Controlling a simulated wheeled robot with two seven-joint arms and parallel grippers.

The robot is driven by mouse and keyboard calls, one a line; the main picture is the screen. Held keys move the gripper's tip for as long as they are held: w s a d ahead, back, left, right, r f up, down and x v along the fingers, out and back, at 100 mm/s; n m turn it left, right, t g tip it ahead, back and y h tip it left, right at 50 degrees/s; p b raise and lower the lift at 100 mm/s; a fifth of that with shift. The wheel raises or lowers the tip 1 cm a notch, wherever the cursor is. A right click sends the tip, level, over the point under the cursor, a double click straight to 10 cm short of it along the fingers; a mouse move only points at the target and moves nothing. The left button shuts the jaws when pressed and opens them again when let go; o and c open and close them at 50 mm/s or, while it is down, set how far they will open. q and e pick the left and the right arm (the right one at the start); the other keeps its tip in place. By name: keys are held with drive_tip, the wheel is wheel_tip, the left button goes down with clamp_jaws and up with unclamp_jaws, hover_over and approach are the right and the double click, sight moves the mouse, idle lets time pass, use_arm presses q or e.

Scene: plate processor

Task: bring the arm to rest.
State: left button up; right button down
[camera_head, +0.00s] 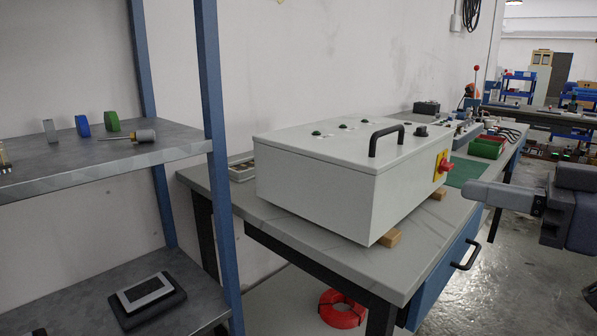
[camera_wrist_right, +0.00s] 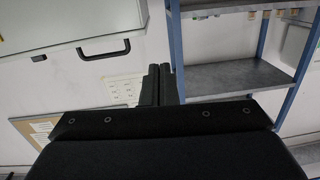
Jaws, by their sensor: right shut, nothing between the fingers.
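My right gripper (camera_head: 472,192) comes in from the right in the head view. It is beside the right end of the white control box, in front of the workbench, and holds nothing. In the right wrist view its two dark fingers (camera_wrist_right: 158,84) are together, with empty space around the tips. My left gripper is in neither view.
The white control box (camera_head: 310,195), with a black handle and a red knob, sits on wooden blocks on the workbench (camera_head: 300,232). A blue-framed shelf (camera_head: 100,165) with small parts stands at left. Open floor (camera_head: 500,280) lies at lower right. A red coil (camera_head: 342,310) is under the bench.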

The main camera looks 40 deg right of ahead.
drive_tip(key=w+a+f+m+g+y, duration=0.1)
drive_tip(key=w+a+f+g, duration=0.2)
drive_tip(key=w+a+f, duration=0.5)
drive_tip(key=w+a+f+g, duration=0.3)
drive_tip(key=w+a+f, duration=0.25)
drive_tip(key=f, duration=0.35)
drive_tip(key=s+a+f+m+g, duration=0.1)
drive_tip(key=a+f+g, duration=0.25)
drive_tip(key=f, duration=0.65)
drive_tip(key=s+a+f+m+g, duration=0.1)
drive_tip(key=a+f+g, duration=0.1)
drive_tip(key=a+f, duration=0.5)
wheel_tip(320, 180, up, 33)
drive_tip(key=d+p, duration=0.2)
drive_tip(key=p, duration=3.3)
drive_tip(key=shift+w+d+r, duration=0.15)
drive_tip(key=shift+w+d, duration=0.1)
drive_tip(key=shift+d, duration=0.1)
